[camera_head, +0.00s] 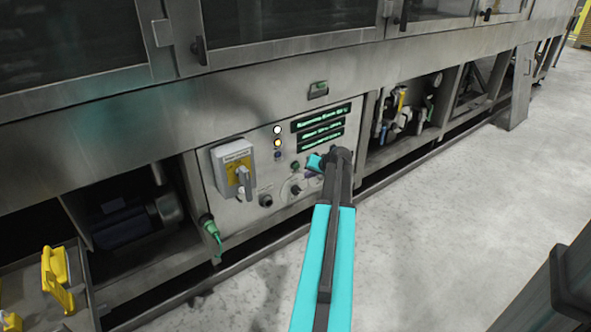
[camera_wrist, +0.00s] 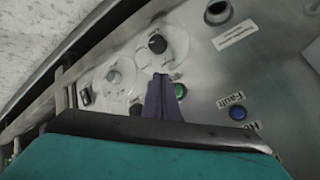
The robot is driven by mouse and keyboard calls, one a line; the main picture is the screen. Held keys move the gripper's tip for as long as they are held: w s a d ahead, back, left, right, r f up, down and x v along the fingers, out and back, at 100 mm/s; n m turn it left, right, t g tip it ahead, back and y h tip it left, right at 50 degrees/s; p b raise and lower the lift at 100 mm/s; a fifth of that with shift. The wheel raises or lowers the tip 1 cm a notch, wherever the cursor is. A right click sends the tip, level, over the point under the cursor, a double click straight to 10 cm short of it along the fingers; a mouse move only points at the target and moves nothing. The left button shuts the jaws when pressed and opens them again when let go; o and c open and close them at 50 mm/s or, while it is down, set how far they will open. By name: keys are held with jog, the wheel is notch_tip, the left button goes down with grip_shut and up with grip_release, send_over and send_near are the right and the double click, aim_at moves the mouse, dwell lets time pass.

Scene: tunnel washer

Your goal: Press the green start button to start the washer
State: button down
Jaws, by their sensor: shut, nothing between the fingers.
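The green button (camera_wrist: 180,91) shows in the wrist view on the washer's grey control panel (camera_wrist: 200,70), just right of my fingertips and partly covered by them. My gripper (camera_wrist: 162,80) is shut and empty, its narrow dark fingers pointing toward the panel. Whether the tips touch the panel I cannot tell. In the head view, my gripper (camera_head: 309,164) is at the right part of the control panel (camera_head: 240,213), close to a small green button (camera_head: 295,166) on its left.
A blue button (camera_wrist: 238,112) labelled Fault and black and grey knobs (camera_wrist: 157,44) sit around the fingers. Free floor (camera_head: 430,220) lies right.

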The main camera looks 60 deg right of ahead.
jog(key=shift+s+a, duration=0.25)
jog(key=shift+s, duration=0.45)
jog(key=shift+s, duration=0.15)
dwell(0.3)
